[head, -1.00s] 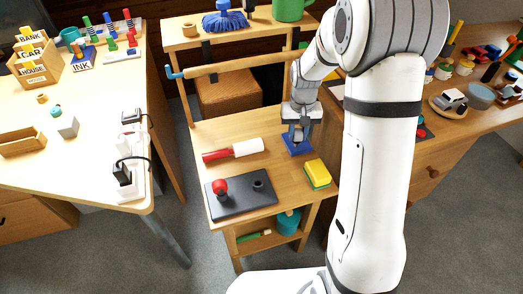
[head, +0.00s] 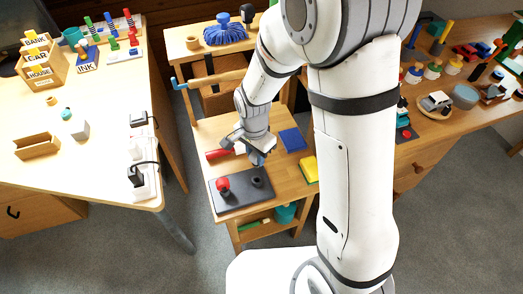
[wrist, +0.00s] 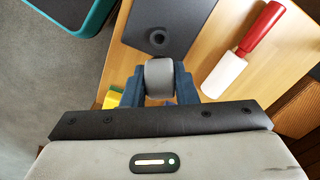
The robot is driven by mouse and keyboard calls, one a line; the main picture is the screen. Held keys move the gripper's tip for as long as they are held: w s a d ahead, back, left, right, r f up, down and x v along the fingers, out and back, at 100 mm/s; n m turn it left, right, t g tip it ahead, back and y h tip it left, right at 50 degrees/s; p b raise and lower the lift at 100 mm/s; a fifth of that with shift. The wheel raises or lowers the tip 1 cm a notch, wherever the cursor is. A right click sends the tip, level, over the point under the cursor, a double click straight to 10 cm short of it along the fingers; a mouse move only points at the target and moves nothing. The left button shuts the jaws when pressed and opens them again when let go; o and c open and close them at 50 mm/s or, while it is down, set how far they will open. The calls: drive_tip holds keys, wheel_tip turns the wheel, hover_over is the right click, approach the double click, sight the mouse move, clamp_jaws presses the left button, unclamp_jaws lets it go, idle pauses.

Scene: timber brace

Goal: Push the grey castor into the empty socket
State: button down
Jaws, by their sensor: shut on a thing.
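The grey castor (wrist: 159,78) shows as a grey wheel in the wrist view. My gripper (head: 257,157) is shut on it, with a blue finger on each side. The dark board (head: 232,200) lies at the front of the small wooden bench. Its empty socket (head: 257,182) is a raised ring with a hole, also in the wrist view (wrist: 158,38), just beyond the castor and apart from it. A red castor (head: 222,184) stands in the board's left part. In the head view my gripper hides most of the held castor. Its stem is hidden.
A roller with a red handle (head: 216,154) and white barrel (wrist: 223,76) lies behind the board. A blue square pad (head: 293,139) and a yellow sponge (head: 311,172) lie to the right. A wooden rail crosses behind.

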drive_tip(key=shift+s+f+b, duration=0.15)
drive_tip(key=shift+b, duration=0.15)
drive_tip(key=shift+s+f+b, duration=0.1)
drive_tip(key=shift+f+b, duration=2.15)
drive_tip(key=shift+f, duration=0.65)
drive_tip(key=shift+f+b, duration=1.1)
drive_tip(key=shift+f, duration=0.25)
drive_tip(key=c, duration=1.1)
unclamp_jaws()
drive_tip(key=shift+r+p, duration=0.85)
drive_tip(key=shift+r, duration=3.1)
